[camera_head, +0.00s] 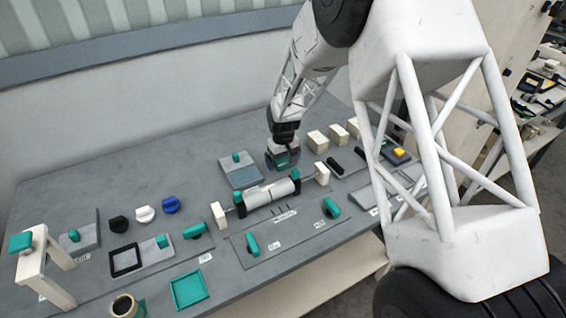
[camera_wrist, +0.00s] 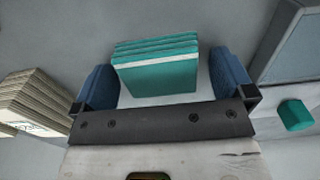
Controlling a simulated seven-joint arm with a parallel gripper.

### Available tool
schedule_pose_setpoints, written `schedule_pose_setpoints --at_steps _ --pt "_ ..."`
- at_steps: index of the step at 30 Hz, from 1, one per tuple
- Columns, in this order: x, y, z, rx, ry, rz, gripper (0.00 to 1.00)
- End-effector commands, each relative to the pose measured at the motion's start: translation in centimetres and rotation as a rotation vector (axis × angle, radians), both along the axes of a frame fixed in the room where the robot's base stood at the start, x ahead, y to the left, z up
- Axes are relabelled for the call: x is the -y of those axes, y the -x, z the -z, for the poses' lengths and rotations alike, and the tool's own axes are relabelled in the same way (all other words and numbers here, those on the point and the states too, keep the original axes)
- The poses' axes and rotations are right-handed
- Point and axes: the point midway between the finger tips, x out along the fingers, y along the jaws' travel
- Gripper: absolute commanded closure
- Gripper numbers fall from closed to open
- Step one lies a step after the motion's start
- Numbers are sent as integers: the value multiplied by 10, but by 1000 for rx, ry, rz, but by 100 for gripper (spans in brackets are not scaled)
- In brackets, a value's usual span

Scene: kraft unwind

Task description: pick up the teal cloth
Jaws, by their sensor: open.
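The teal cloth (camera_wrist: 158,68) looks like a folded, layered stack with a pale band across it. In the wrist view it lies between the two blue fingers of my gripper (camera_wrist: 165,85), with a gap to each finger. My gripper is open. In the head view my gripper (camera_head: 282,163) is low over the back of the grey table, and the cloth (camera_head: 284,161) shows as a teal patch at the fingers, partly hidden by them. I cannot tell how high the fingertips are above the table.
A grey panel with a teal knob (camera_head: 237,158) stands just left of my gripper. A white roll (camera_head: 268,194) on a stand lies in front. Cream blocks (camera_head: 318,139) stand to the right, and a cream stack (camera_wrist: 32,103) shows at left in the wrist view. The table's back left (camera_head: 90,185) is clear.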

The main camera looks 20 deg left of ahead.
Motion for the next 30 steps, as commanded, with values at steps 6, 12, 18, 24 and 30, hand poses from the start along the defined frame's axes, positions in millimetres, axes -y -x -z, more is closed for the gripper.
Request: schedule_pose_setpoints --at_steps 6,12,18,24,30 --pt "0 0 0 0 0 0 14" --pt "0 0 0 0 0 0 44" --pt "0 0 0 0 0 0 47" --pt "0 0 -5 1 -1 0 47" --pt "0 -1 -24 3 -1 0 47"
